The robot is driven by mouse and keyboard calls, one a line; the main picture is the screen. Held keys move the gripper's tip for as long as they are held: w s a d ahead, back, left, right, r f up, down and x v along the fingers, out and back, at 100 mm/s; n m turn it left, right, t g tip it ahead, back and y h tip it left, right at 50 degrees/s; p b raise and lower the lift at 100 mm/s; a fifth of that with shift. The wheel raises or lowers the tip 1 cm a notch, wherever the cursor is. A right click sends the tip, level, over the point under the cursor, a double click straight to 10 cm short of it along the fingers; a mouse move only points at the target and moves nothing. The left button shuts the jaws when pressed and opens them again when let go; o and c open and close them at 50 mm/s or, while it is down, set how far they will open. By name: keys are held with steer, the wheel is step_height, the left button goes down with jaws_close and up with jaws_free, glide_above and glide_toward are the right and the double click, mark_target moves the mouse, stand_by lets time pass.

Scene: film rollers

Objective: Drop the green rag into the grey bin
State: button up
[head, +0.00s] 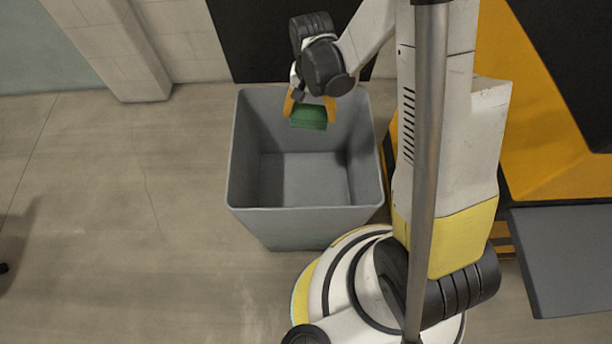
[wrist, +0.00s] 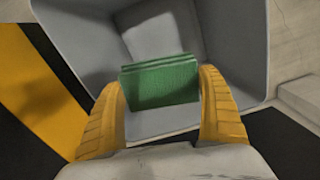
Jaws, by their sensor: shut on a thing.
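The green rag (head: 309,117) is a small folded block held between the orange fingers of my gripper (head: 310,106). In the wrist view, the rag (wrist: 160,83) shows its folded layers, and my gripper (wrist: 160,100) has a finger on each side of it. The grey bin (head: 252,218) is a deep, open square box standing on the floor. My gripper and the rag are over the far part of the bin's opening. The bin (wrist: 75,50) also shows beneath the rag in the wrist view. The part of the bin behind the rag is hidden.
A yellow and black structure (head: 548,165) stands to the right of the bin, with a grey panel (head: 565,255) low beside it. A pale wall with a pillar (head: 125,60) is at the back left. The floor (head: 110,230) left of the bin is clear.

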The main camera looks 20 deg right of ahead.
step_height(320, 180, down, 5)
steer(key=b, duration=0.3)
steer(key=shift+f, duration=0.1)
steer(key=o, duration=1.2)
steer(key=shift+c, duration=0.2)
step_height(320, 180, up, 12)
steer(key=shift+r, duration=0.1)
